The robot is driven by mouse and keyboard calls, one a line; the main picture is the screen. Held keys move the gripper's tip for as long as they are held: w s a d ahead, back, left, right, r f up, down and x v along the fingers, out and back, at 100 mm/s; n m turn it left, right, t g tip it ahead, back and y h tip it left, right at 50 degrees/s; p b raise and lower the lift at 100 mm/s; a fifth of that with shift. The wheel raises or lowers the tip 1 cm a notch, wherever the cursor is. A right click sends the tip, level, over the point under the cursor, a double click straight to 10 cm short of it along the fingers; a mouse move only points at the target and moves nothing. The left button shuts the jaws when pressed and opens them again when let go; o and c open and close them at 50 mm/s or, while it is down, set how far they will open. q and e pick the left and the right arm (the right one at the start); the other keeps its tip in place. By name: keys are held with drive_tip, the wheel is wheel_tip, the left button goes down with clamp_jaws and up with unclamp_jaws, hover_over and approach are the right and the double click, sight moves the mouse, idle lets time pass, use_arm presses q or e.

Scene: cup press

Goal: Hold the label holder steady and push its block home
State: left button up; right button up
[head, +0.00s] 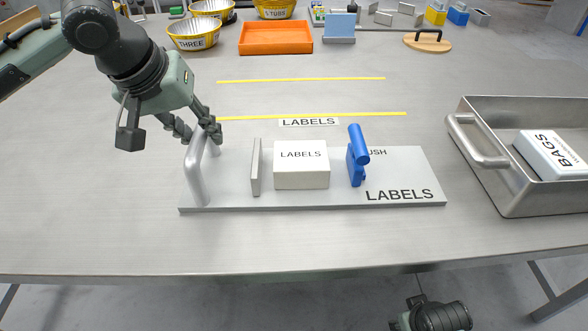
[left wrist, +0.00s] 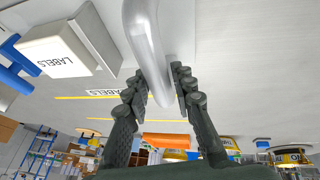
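The label holder (head: 230,197) is a flat grey plate marked LABELS near the table's front edge. Its silver arched handle (head: 194,174) stands at its left end and also shows in the left wrist view (left wrist: 147,40). A white block marked LABELS (head: 301,178) sits on the plate between a thin grey upright (head: 256,170) and a blue push handle (head: 356,160). My left gripper (head: 201,134) is at the far upper part of the silver handle, one finger either side of the bar. Whether both fingers press on it is unclear. My right gripper (head: 408,318) is low, beyond the front edge, its fingers barely visible.
A metal bin (head: 487,190) with a white BAGS box (head: 556,156) stands at the right. An orange tray (head: 275,38) and yellow bowls (head: 194,35) are at the back. Yellow lines (head: 310,115) cross the table behind the plate. The table left of the plate is clear.

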use_arm(q)
clamp_jaws()
drive_tip(key=shift+r, duration=0.15)
drive_tip(key=shift+f, duration=0.3)
idle(0.4)
drive_tip(key=shift+s+f, duration=0.15)
drive_tip(key=shift+f, duration=0.05)
drive_tip(key=shift+d, duration=0.15)
idle(0.7)
